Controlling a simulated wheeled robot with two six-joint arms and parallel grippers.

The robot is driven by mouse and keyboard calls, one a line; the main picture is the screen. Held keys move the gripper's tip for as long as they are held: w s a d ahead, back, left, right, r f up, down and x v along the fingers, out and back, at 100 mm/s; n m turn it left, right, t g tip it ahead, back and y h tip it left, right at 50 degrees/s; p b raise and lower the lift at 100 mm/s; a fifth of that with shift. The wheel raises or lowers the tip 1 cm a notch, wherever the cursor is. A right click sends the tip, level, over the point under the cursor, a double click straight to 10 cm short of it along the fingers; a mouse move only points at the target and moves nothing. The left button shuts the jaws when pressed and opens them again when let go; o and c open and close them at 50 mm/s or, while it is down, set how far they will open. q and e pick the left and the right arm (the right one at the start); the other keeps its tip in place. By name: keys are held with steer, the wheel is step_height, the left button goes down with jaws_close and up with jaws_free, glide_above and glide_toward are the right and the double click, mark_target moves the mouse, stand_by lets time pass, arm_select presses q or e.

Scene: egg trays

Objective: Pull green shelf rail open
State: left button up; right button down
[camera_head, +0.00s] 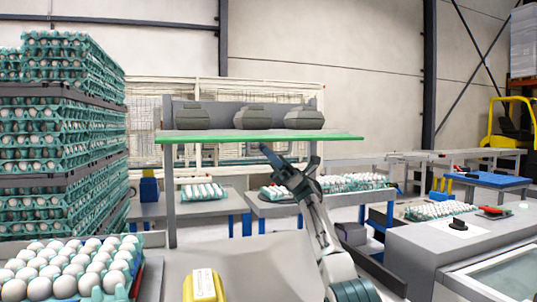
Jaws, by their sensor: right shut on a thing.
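The green shelf rail (210,138) is a long bright green strip along the front edge of a grey shelf, in the upper middle of the head view. My right gripper (266,149) reaches up from the lower right to the underside of the rail, near its middle. It is shut on the rail; the fingertips are small and dark, so the exact contact is hard to see. My left gripper is not in view.
Grey egg cartons (253,118) stand on the shelf. Stacked egg trays (60,118) tower at the left, with another egg tray (138,275) in front. A yellow object with a white label (189,288) is at the bottom. A grey machine (415,255) stands at the right.

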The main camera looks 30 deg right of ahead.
steer(key=c, duration=1.8)
jaws_free()
steer(key=shift+o, duration=0.2)
steer(key=v, duration=0.7)
steer(key=shift+d+f, duration=0.15)
steer(key=shift+d, duration=0.05)
